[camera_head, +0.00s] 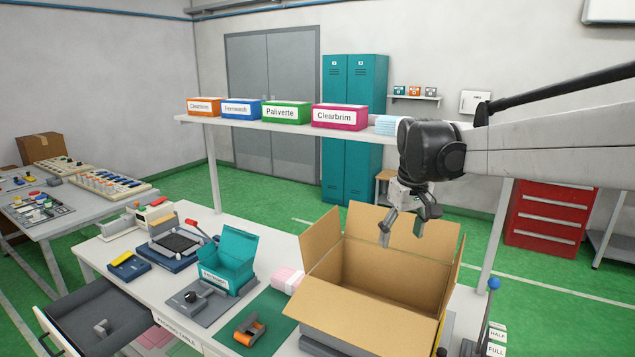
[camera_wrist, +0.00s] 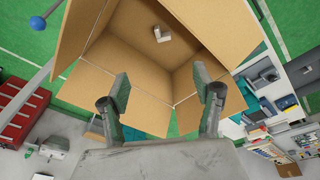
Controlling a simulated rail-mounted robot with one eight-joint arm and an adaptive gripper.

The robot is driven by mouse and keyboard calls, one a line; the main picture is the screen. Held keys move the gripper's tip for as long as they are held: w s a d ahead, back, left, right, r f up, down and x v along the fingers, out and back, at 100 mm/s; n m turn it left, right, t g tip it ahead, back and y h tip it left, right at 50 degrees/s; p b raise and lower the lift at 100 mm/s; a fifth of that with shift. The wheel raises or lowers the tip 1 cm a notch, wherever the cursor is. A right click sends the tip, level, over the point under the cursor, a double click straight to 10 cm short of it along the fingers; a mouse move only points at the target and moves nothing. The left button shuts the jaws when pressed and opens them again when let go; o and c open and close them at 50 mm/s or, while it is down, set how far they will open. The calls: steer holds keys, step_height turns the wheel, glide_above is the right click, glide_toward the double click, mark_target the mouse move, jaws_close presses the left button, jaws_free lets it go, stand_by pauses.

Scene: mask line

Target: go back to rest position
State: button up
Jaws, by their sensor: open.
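My gripper (camera_head: 403,232) is open and empty above the large open cardboard box (camera_head: 352,318) on the packing table (camera_head: 110,248). In the wrist view the two fingers of my gripper (camera_wrist: 165,98) stand apart over the box (camera_wrist: 110,42). A small pale object (camera_wrist: 162,34) shows inside the box in the wrist view; I cannot tell what it is. My arm reaches in from the right in the head view, above the table.
A shelf (camera_head: 290,127) behind the table holds several labelled boxes and a light-blue stack (camera_head: 388,125). A teal open box (camera_head: 228,260), a tape dispenser (camera_head: 249,330) and a pink-white stack (camera_head: 287,280) are left of the carton. An open drawer (camera_head: 95,315) juts out at front left.

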steer(key=s+f+m+t+b, duration=0.2)
steer(key=s+f+b, duration=0.2)
steer(key=s, duration=1.1)
steer(key=s+f+m+t+b, duration=0.2)
steer(key=s+f, duration=0.8)
steer(key=s, duration=0.5)
steer(key=shift+d+f+t+b, duration=0.15)
steer(key=shift+d+t+b, duration=0.25)
steer(key=shift+b, duration=0.45)
